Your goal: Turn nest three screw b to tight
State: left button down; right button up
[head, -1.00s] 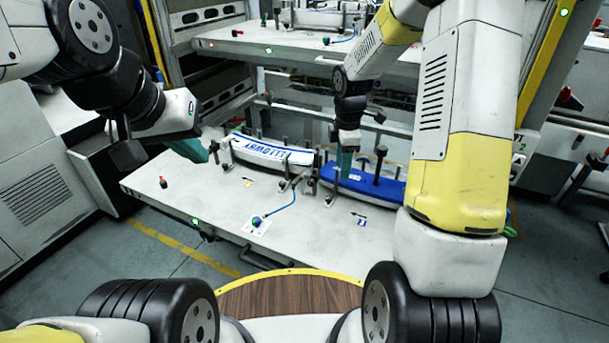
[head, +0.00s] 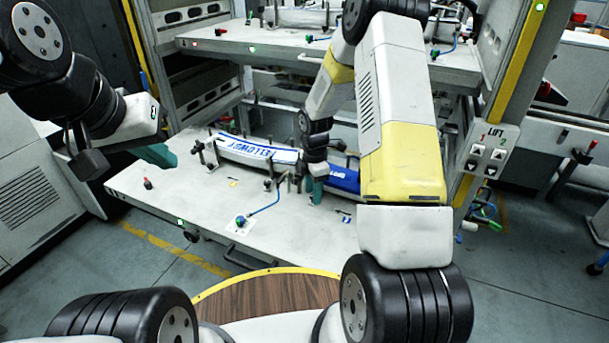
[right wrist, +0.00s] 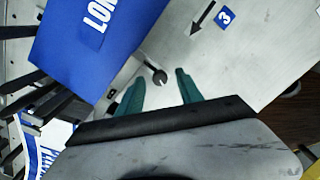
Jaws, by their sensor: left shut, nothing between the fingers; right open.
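The nest with the blue magazine (head: 345,177) is marked 3 in the right wrist view (right wrist: 226,16). In the head view my right gripper (head: 316,188) is low at the blue magazine's left end and hides the screw. My left gripper (head: 158,155) is shut and empty, above the shelf's left side.
A white magazine with blue lettering (head: 258,151) lies left of the blue one on the pale shelf (head: 160,195). A blue cable with a green-blue plug (head: 241,220) lies in front. An upper shelf (head: 290,47) is behind.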

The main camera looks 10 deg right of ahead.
grip_shut()
